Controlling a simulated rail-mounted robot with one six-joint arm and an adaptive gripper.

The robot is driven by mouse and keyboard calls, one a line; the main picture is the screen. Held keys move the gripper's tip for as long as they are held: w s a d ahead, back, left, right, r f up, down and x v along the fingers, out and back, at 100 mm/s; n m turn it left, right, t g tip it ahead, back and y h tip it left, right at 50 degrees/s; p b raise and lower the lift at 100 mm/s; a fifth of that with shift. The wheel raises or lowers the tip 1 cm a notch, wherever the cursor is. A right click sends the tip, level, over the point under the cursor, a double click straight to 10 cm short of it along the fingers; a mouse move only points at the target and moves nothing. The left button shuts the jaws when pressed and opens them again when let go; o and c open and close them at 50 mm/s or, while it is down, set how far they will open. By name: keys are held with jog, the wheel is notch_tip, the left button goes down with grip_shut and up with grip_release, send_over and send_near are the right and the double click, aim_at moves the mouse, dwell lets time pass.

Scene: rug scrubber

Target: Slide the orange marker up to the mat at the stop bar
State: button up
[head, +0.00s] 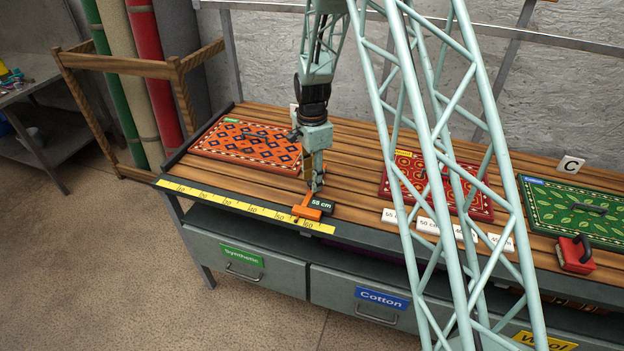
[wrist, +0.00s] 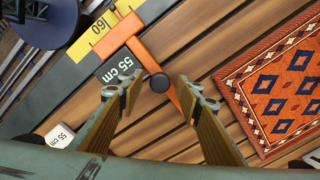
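The orange marker (head: 303,213) lies across the yellow ruler (head: 225,201) on the table's front edge, near the ruler's right end. It also shows in the wrist view (wrist: 138,48), with a dark round knob (wrist: 159,83). A dark "55 cm" block (head: 322,204) sits against the marker. The orange patterned mat (head: 222,146), labelled Synthetic, lies at the left end beside the dark stop bar (head: 198,139), a gap left of the marker. My gripper (head: 316,187) is over the marker. In the wrist view its open fingers (wrist: 157,87) stand either side of the knob, with gaps; contact is not visible.
A red mat (head: 397,188) and a green mat (head: 560,232) lie to the right. Several white length tags (head: 427,226) stand along the front edge. A red block with a handle (head: 575,262) sits at front right. The planks between marker and orange mat are bare.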

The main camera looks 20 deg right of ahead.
jog(key=shift+c, duration=0.5)
jog(key=c, duration=0.6)
jog(key=shift+w+a, duration=0.55)
jog(key=shift+a, duration=0.25)
jog(key=shift+w+a, duration=0.5)
jog(key=shift+a, duration=0.25)
jog(key=shift+w+a, duration=0.55)
jog(key=shift+a, duration=0.25)
jog(key=shift+c, duration=0.2)
jog(key=o, duration=0.7)
jog(key=shift+o, duration=0.2)
jog(key=shift+r, duration=0.1)
notch_tip(320, 180, up, 12)
